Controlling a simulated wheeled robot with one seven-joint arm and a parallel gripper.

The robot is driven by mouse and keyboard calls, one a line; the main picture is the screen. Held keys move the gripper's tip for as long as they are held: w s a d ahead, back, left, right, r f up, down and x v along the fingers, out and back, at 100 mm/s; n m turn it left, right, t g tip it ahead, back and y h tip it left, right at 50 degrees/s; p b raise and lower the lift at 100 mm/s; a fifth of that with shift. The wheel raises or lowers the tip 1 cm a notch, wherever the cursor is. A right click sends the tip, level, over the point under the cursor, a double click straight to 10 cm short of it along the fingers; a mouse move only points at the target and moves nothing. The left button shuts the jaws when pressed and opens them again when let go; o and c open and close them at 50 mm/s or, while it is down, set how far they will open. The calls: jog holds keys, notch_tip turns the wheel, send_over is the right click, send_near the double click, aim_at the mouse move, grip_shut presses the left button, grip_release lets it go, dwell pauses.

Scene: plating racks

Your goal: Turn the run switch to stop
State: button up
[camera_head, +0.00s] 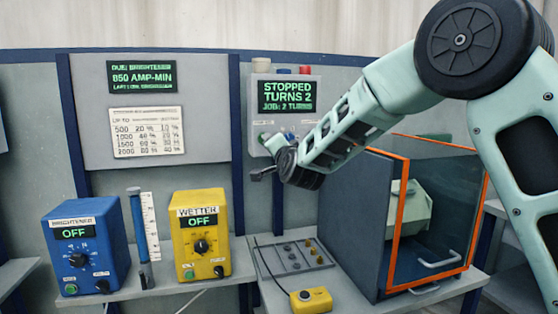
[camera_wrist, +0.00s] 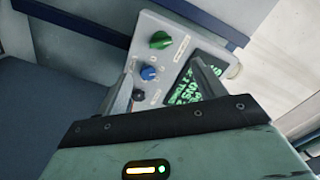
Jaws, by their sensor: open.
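The grey control box (camera_head: 258,105) hangs on the back panel. Its screen (camera_head: 287,95) reads "STOPPED", "TURNS 2" and a job line. In the wrist view, the box face shows a green knob (camera_wrist: 160,40), a blue knob (camera_wrist: 149,73) and a dark knob (camera_wrist: 138,95) beside the tilted screen (camera_wrist: 188,82). I cannot read which knob is the run switch. My arm hides the box's lower right.
A blue "BRIGHTENER" unit (camera_head: 86,245) and a yellow "WETTER" unit (camera_head: 200,235), both reading OFF, stand on the left shelf. An orange-framed cabinet (camera_head: 350,215) stands right, below my arm. A yellow pendant (camera_head: 311,300) and a grey tray (camera_head: 275,262) lie on the right shelf.

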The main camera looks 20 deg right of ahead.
jog(key=shift+s, duration=1.5)
jog(key=s+a+f+n+g+y, duration=0.2)
jog(key=s+a+f+n+g, duration=0.15)
jog(key=s, duration=0.45)
jog(key=s+a+f+n+g+y, duration=0.1)
jog(key=s+a+f+n+g, duration=0.3)
jog(key=s, duration=0.3)
jog(key=s+a+f+n+g+y, duration=0.2)
jog(key=s+a+f+n+g, duration=0.1)
jog(key=s+a+f, duration=0.4)
jog(key=s+d+f+n+g+h, duration=0.1)
jog(key=s+d+n+g, duration=0.1)
jog(key=s, duration=0.6)
jog(key=s+d+f+n+g+h, duration=0.2)
jog(key=s+d+n+g, duration=0.1)
jog(key=s, duration=0.6)
jog(key=s+d+f+n+g+h, duration=0.1)
jog(key=s+d+f+n+g, duration=0.1)
jog(key=s, duration=0.6)
jog(key=shift+s+d+f+n, duration=0.3)
jog(key=shift+d+n, duration=0.15)
jog(key=shift+d, duration=0.45)
jog(key=shift+g, duration=0.25)
